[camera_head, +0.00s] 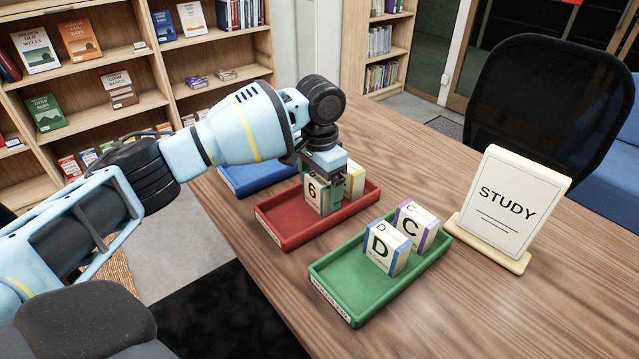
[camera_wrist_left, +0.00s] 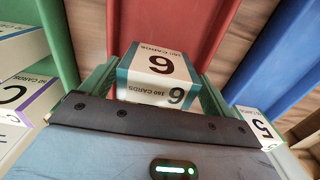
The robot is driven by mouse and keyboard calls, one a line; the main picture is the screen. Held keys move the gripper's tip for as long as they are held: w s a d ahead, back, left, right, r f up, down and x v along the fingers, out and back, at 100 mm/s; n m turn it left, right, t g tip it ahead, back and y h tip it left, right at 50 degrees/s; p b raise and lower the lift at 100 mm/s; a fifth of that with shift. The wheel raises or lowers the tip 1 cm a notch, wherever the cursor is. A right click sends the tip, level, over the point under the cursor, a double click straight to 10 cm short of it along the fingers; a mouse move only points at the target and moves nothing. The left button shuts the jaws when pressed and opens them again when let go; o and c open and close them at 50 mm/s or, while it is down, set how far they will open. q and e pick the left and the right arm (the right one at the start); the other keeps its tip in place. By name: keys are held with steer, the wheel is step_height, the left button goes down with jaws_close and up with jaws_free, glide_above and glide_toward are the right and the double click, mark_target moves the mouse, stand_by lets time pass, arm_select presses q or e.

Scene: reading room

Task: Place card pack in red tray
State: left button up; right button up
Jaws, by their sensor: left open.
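A white card pack marked 6 with teal edges (camera_head: 316,195) stands in the red tray (camera_head: 279,237). My left gripper (camera_head: 325,188) reaches down over this pack from above. In the left wrist view, the open fingers (camera_wrist_left: 158,88) stand on either side of the pack (camera_wrist_left: 160,65), with the red tray floor (camera_wrist_left: 180,22) beyond. Whether the fingers touch the pack is hard to tell. A second pack with a yellow side (camera_head: 355,180) stands in the red tray, partly hidden behind the gripper. My right gripper is not in view.
A green tray (camera_head: 352,319) holds packs D (camera_head: 387,248) and C (camera_head: 415,227). A blue tray (camera_head: 250,180) lies beyond the red one. A STUDY sign (camera_head: 506,205) stands at right. The table's right front (camera_head: 500,315) is clear.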

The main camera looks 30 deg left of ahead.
arm_select(q)
step_height(320, 180, up, 11)
steer(key=shift+d+f+p, duration=0.1)
steer(key=shift+p, duration=0.75)
steer(key=shift+r, duration=0.75)
